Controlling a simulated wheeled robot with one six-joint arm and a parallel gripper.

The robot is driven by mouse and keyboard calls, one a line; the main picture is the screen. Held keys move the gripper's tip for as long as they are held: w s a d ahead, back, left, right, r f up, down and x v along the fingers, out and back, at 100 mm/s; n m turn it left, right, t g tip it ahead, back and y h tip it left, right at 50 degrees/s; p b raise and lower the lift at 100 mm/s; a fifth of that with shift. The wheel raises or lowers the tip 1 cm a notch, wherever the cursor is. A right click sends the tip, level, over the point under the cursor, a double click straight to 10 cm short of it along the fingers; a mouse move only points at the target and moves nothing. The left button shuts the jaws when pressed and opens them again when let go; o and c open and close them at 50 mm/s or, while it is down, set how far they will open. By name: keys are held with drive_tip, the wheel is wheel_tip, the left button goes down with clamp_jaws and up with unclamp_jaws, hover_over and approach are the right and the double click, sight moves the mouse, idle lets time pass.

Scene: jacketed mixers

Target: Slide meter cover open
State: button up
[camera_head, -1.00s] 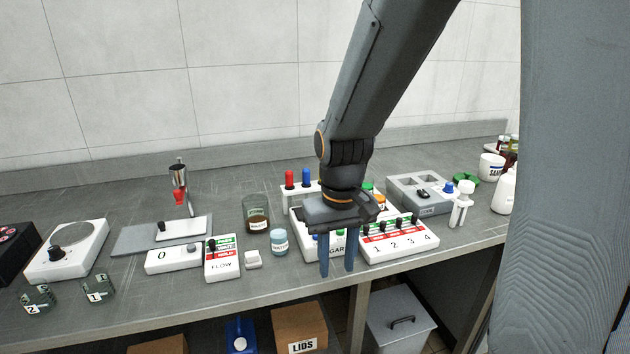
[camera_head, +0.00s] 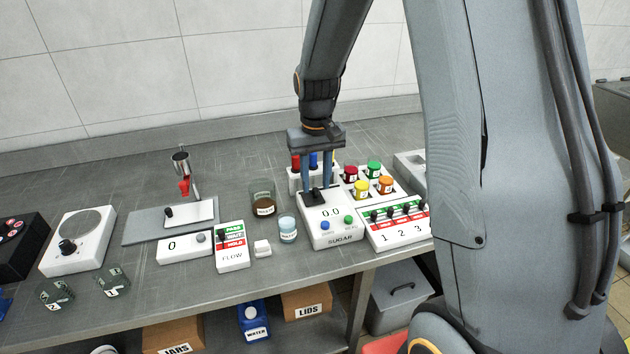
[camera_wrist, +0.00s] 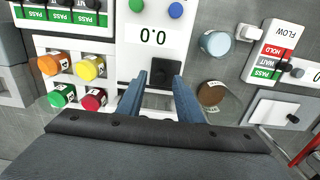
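The white sugar meter (camera_head: 338,235) stands on the bench, with a 0.0 display, a blue button and a green button. A dark square cover with a black knob (camera_head: 315,198) is on its rear part. The cover also shows in the wrist view (camera_wrist: 163,70), beside the display. My gripper (camera_head: 318,190) points down over the cover. In the wrist view its two blue fingers (camera_wrist: 160,77) are apart, with the knob between them and gaps visible. Whether a finger touches the knob or cover cannot be told. What lies under the cover is hidden.
Colored jars (camera_head: 362,189) and a switch panel (camera_head: 398,228) are close on the right. An amber jar (camera_head: 263,207) and a pale blue jar (camera_head: 288,229) stand left. A rack with red and blue tops (camera_head: 297,178) is behind.

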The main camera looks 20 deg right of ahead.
drive_tip(key=shift+f, duration=0.75)
clamp_jaws()
